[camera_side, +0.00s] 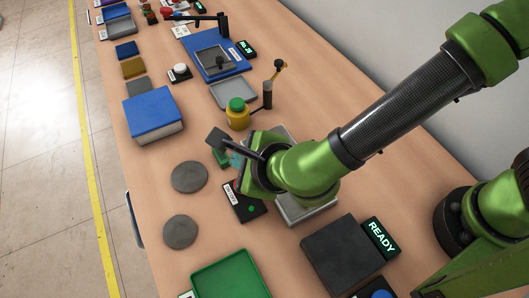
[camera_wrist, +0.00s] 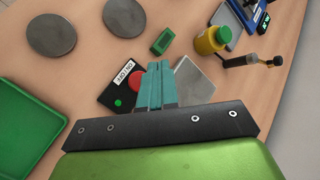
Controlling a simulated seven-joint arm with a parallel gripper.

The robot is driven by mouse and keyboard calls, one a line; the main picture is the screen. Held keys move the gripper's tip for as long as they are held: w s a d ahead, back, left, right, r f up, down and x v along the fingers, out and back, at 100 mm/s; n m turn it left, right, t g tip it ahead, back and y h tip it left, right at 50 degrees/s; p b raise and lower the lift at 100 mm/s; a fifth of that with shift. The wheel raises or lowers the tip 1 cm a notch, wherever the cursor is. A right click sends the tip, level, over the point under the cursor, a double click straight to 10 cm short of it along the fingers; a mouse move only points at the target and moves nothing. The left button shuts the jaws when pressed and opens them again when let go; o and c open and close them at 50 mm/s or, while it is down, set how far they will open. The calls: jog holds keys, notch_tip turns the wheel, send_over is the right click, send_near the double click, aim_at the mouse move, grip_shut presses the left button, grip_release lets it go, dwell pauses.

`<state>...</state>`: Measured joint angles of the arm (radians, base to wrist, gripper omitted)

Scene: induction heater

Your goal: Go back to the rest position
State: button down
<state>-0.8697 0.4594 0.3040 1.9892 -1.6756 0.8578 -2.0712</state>
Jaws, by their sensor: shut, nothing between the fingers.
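My gripper (camera_wrist: 155,84) shows in the wrist view with its teal fingers together and nothing between them. It is over the black switch box (camera_wrist: 122,87) marked ON / OFF, which has a red button (camera_wrist: 136,80) and a green light. In the side view the fingers (camera_side: 236,160) are partly hidden by my wrist, above and beside the switch box (camera_side: 245,204). I cannot tell whether the fingers touch the box. A grey plate (camera_side: 308,212) lies partly hidden under my arm.
Two grey discs (camera_side: 189,177) lie left of the switch box. A green tray (camera_side: 230,277) and a black unit with a READY display (camera_side: 381,238) are in front. A yellow bottle with a green cap (camera_side: 237,115) stands behind my gripper. A blue book (camera_side: 153,115) lies farther left.

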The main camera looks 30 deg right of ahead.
jog(key=shift+m, duration=0.4)
jog(key=d+m, duration=0.2)
jog(key=m, duration=0.1)
jog(key=s+d+m+g+h, duration=0.1)
jog(key=d+m, duration=0.1)
jog(key=m, duration=0.2)
jog(key=d+m+h, duration=0.1)
jog(key=d+m, duration=0.1)
jog(key=m, duration=0.1)
jog(key=shift+s+d+f+g, duration=0.15)
jog(key=shift+f+g, duration=0.15)
jog(key=shift+f, duration=0.1)
jog(key=s+d+r+n, duration=0.2)
jog(key=d+r+n, duration=0.3)
jog(key=d+n, duration=0.4)
jog(key=s+d+r+n+y, duration=0.1)
jog(key=d+r+n, duration=0.4)
jog(key=d+n, duration=0.4)
jog(key=s+d+r+n+y, duration=0.1)
jog(key=s+d+r+n, duration=0.1)
jog(key=d+r+n, duration=0.3)
jog(key=d+n, duration=0.4)
jog(key=n, duration=0.4)
jog(key=shift+s+d+r, duration=0.25)
jog(key=shift+s+d, duration=0.05)
jog(key=shift+d, duration=0.1)
